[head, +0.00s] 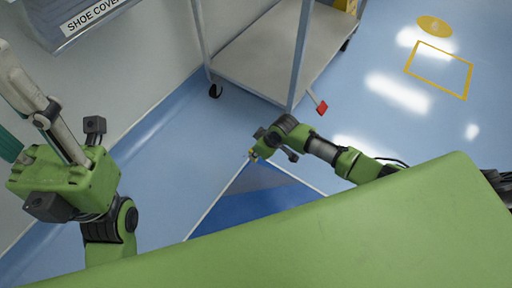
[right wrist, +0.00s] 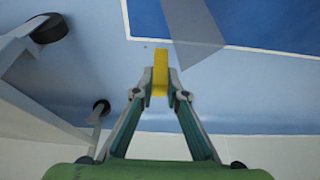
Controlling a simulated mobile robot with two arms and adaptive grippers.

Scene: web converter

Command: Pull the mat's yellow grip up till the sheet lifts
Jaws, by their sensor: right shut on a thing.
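The mat (head: 245,208) is a blue sheet with white edges on the floor, seen at the lower middle of the head view and at the top of the right wrist view (right wrist: 240,18). Its yellow grip (right wrist: 160,72) stands between the fingertips of my right gripper (right wrist: 160,88), which is shut on it. In the head view, my right gripper (head: 256,153) is at the mat's far corner. A grey-blue flap (right wrist: 197,25) runs from the grip across the mat's corner. My left gripper (head: 30,110) is at the left edge of the head view, away from the mat; its fingertips are out of frame.
A metal cart (head: 255,55) on casters stands just beyond my right gripper, with a red pedal (head: 319,106) low at its side. A shoe cover bin (head: 75,22) is at upper left. Yellow floor markings (head: 440,70) lie on open floor at upper right.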

